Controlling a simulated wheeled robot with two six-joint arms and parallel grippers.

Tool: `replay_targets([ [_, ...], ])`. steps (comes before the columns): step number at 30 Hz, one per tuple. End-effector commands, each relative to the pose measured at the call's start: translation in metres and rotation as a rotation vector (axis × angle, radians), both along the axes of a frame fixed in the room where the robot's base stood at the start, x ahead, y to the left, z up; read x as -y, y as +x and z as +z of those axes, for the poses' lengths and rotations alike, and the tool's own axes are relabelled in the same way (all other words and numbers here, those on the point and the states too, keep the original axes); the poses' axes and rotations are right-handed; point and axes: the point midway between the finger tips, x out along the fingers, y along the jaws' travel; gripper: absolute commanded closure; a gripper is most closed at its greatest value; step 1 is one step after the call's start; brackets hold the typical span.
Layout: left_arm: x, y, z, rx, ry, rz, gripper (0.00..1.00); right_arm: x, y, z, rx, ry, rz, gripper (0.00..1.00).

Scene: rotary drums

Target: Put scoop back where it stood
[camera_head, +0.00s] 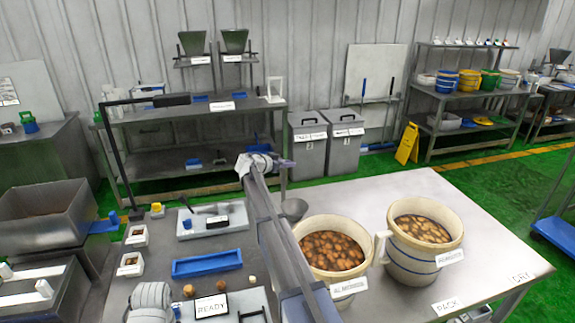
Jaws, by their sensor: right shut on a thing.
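My right arm reaches up from the bottom centre, and its gripper (272,163) is over the area behind the table. It is shut on the scoop, whose grip is hard to make out. The join between bowl and gripper is hidden by the arm. The left crock (312,226) and right crock (398,258) hold brown pieces and stand on the table. A ribbed grey-white part at bottom left may be my left wrist; no left fingertips show.
The steel table (480,215) is bare around the crocks' right side. A thin dark post (117,160) stands there. Grey bins (342,142) stand behind.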

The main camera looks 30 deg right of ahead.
Motion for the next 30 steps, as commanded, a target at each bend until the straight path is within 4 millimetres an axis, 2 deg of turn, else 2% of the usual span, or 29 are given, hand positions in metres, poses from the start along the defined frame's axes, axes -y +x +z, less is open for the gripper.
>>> replay_targets([
  [2, 0.0001, 0.0, -0.0026, 0.0, 0.0, 0.0, 0.5, 0.0001, 0.0, -0.0025, 0.0, 0.0, 0.0, 1.0],
  [3, 0.0, 0.0, -0.0015, 0.0, 0.0, 0.0, 0.5, 0.0, 0.0, -0.0015, 0.0, 0.0, 0.0, 0.77],
  [11, 0.0, 0.0, -0.0013, 0.0, 0.0, 0.0, 0.5, 0.0, -0.0001, -0.0013, 0.0, 0.0, 0.0, 0.48],
  [12, 0.0, 0.0, -0.0013, 0.0, 0.0, 0.0, 0.5, 0.0, -0.0001, -0.0013, 0.0, 0.0, 0.0, 0.46],
  [17, 0.0, 0.0, -0.0013, 0.0, 0.0, 0.0, 0.5, 0.0, 0.0, -0.0013, 0.0, 0.0, 0.0, 0.46],
  [27, 0.0, 0.0, -0.0013, 0.0, 0.0, 0.0, 0.5, 0.0, 0.0, -0.0014, 0.0, 0.0, 0.0, 0.07],
  [30, 0.0, 0.0, -0.0013, 0.0, 0.0, 0.0, 0.5, 0.0, 0.0, -0.0014, 0.0, 0.0, 0.0, 0.0],
])
